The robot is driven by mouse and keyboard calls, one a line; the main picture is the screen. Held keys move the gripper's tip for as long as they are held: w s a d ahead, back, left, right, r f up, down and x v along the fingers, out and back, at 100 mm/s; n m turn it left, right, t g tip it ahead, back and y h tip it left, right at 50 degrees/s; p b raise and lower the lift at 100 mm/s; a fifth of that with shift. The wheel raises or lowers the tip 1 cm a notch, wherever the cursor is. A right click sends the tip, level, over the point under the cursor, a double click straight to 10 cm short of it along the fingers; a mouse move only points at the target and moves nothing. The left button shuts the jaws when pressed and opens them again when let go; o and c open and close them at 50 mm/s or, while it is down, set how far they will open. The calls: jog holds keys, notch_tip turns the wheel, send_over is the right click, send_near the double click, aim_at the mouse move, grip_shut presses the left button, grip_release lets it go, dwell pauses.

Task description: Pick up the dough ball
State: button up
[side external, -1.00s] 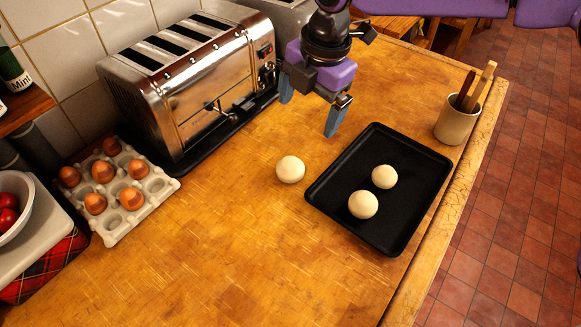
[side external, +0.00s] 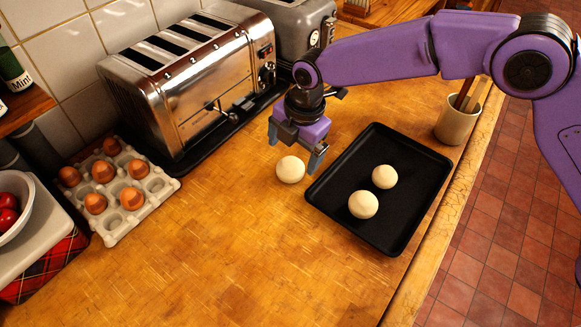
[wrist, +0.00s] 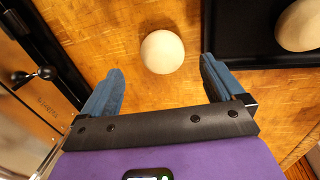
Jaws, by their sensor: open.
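A pale, round dough ball (side external: 290,169) lies alone on the wooden worktop, left of the black tray (side external: 399,243). Two more dough balls, a rear one (side external: 385,177) and a front one (side external: 363,204), sit on the tray. My gripper (side external: 297,160) is open and empty, just behind and above the lone ball. In the wrist view the lone ball (wrist: 162,52) shows ahead of my gripper (wrist: 162,80), centred between the blue fingers and beyond their tips. It is not between the jaws.
A steel toaster (side external: 200,85) stands at the back left. An egg carton (side external: 150,205) with several brown eggs is at left. A utensil crock (side external: 455,122) stands behind the tray. The worktop in front of the ball is clear.

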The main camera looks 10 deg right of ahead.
aim_at(293, 161)
jog(key=shift+w+a+f, duration=0.1)
jog(key=shift+w+f, duration=0.1)
jog(key=shift+f, duration=1.15)
jog(key=shift+w+f, duration=0.15)
jog(key=shift+f, duration=1.15)
jog(key=shift+c, duration=0.3)
jog(key=c, duration=0.7)
